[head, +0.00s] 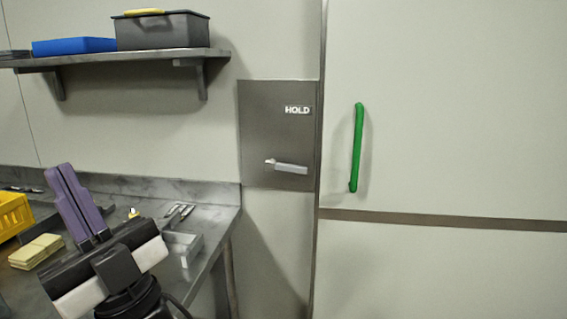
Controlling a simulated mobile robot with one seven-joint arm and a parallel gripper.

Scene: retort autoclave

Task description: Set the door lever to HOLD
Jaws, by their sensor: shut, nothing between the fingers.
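The door lever (290,168) is a short light-grey handle on a dark grey metal plate (259,135). It lies nearly level, its pivot at the left and its free end pointing right and slightly down. The white HOLD label (297,110) sits on the plate above the lever's free end. My gripper (66,167) is at the lower left, its two purple fingers together and pointing up. It is shut and empty, well to the left of the lever and apart from it.
A green vertical handle (356,148) is on the pale door right of the plate. A steel counter (215,212) at the left carries a yellow bin (12,214), yellowish pads (36,251) and a small metal tray (183,246). A shelf (120,58) above holds a grey bin (162,31) and a blue item (74,46).

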